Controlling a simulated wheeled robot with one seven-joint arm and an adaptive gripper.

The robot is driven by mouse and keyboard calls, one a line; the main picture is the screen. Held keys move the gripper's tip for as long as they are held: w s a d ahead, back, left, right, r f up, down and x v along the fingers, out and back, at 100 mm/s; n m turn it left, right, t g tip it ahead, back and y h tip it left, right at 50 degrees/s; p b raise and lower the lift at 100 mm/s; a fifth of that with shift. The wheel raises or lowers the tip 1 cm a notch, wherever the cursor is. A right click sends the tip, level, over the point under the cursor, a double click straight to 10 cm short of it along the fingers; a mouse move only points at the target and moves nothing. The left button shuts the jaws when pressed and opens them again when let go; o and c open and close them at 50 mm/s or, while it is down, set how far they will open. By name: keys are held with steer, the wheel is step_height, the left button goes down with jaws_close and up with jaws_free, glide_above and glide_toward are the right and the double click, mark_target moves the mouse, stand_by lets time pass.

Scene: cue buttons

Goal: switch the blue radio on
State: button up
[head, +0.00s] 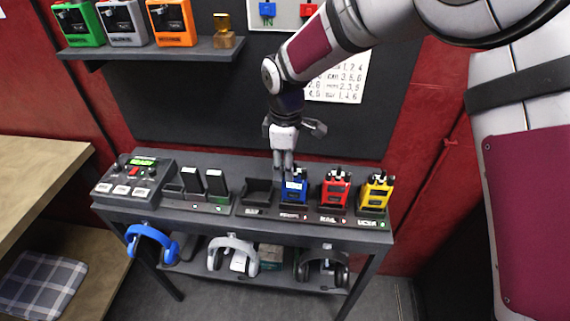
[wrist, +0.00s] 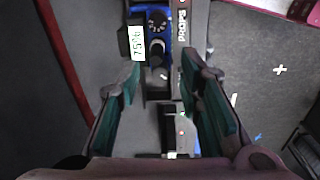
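The blue radio (head: 295,190) stands upright in a slot of the dark console, left of a red and a yellow radio. My gripper (head: 284,172) points down just above and beside it, overlapping it in the head view. In the wrist view the blue radio (wrist: 157,22) lies ahead of my gripper (wrist: 160,64), with a dark round knob and a white tag visible on its top. The teal-lined fingers are apart, with no object seen gripped. I cannot tell whether a fingertip touches the radio, or whether the radio is on.
The red radio (head: 335,188) and yellow radio (head: 376,192) stand close by on the right. Left are an empty slot (head: 257,192), two dark upright units (head: 203,182) and a control box (head: 133,178). Headsets hang below. A shelf (head: 150,50) with more devices is above.

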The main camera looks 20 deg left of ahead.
steer(key=shift+f, duration=0.1)
jaws_close()
steer(key=shift+m, duration=1.6)
jaws_free()
step_height(320, 180, up, 12)
steer(key=shift+s, duration=0.15)
